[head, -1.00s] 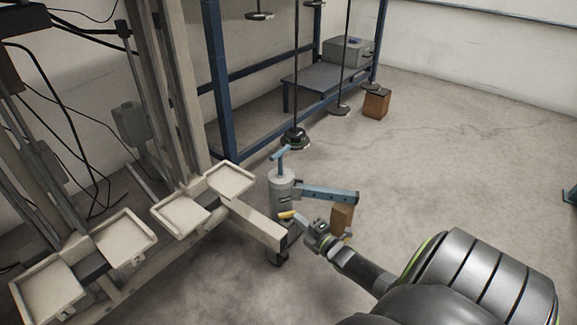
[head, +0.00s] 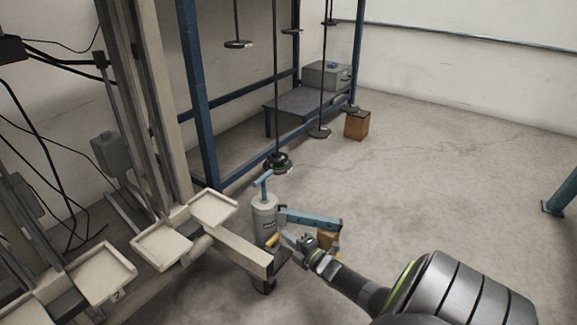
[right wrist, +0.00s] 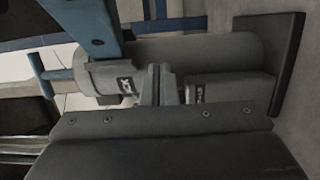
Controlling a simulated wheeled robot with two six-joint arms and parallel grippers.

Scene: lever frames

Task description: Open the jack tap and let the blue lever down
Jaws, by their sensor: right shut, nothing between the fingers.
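The jack (head: 264,222) is an upright light grey cylinder with a blue T-shaped top. Its blue lever (head: 308,218) sticks out to the right, nearly level. The small yellow tap (head: 272,240) is low on the jack's near side. My right gripper (head: 287,238) is shut and empty just right of the tap; I cannot tell whether they touch. In the right wrist view the shut fingers (right wrist: 157,86) point at the jack body (right wrist: 215,52), which lies sideways there, with the lever (right wrist: 82,22) at upper left. The tap is not clear there. My left gripper is out of view.
A wooden block (head: 328,238) stands below the lever's outer end, partly behind my right gripper. A beige frame arm (head: 240,252) with trays (head: 162,246) is close on the left. A blue rack (head: 197,95) with hanging rods stands behind.

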